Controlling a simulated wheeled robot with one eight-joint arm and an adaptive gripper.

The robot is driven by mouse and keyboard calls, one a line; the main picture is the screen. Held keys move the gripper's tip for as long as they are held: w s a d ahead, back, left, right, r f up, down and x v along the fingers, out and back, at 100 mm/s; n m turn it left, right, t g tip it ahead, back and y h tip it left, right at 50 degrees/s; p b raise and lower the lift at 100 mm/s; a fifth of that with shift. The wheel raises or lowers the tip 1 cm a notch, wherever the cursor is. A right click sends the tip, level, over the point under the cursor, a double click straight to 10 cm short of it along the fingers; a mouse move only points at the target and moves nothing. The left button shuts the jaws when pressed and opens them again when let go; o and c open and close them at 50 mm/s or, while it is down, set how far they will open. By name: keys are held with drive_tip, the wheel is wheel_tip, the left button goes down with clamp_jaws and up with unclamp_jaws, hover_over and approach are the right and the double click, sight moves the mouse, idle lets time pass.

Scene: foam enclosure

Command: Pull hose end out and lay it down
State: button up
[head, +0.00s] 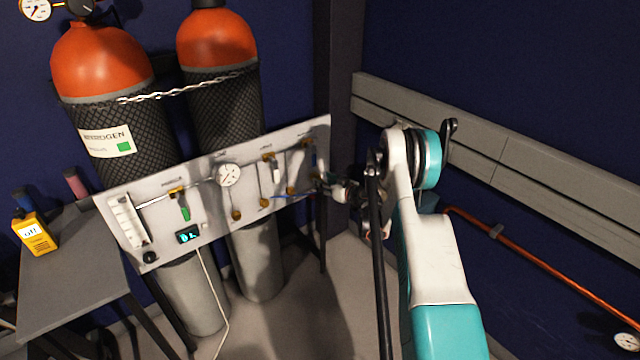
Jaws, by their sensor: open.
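A thin blue hose (288,196) runs across the lower right of the grey gas panel (215,240), from a brass fitting toward the panel's right edge. My gripper (322,184) is at that right edge, close to the end of the blue line. It is open. The hose end itself is hidden or too small to make out beside the fingers. I cannot tell whether the fingers touch the hose. My white and teal arm reaches in from the lower right.
Two orange-topped gas cylinders (103,62) stand chained behind the panel. A grey side table (70,275) with a yellow meter (34,234) is at left. A white cable (213,290) hangs to the floor. An orange pipe (540,262) runs along the right wall. Floor below the panel is mostly clear.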

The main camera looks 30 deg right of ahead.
sight(319, 178)
drive_tip(key=shift+x, duration=1.95)
clamp_jaws()
drive_tip(key=o, duration=0.5)
unclamp_jaws()
drive_tip(key=v, duration=1.2)
